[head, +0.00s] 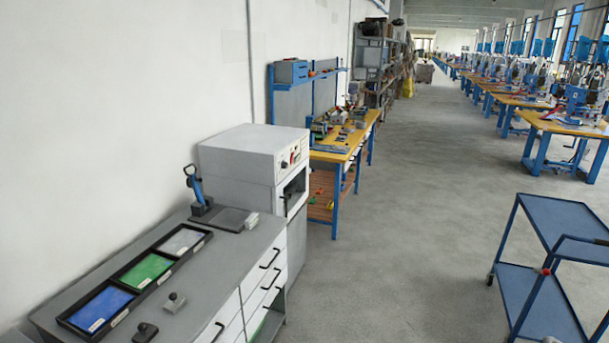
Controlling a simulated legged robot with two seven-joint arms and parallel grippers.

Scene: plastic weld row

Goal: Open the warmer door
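The warmer (238,166) is a light grey cabinet against the left wall, just beyond the grey counter. Its control panel with knobs and a red mark is at the top of its front. Below it is the front door (295,191) with a dark window area, seen at a steep angle. A dark handle shows at the door's left side. The door looks shut, but the angle makes this hard to tell. Neither of my grippers is in view.
The grey counter (182,262) holds a tray of blue, green and grey sheets (146,268) and a small blue-handled press (197,187). A blue trolley (562,222) stands at the right. A yellow-topped workbench (352,139) is beyond the warmer. The grey floor between is clear.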

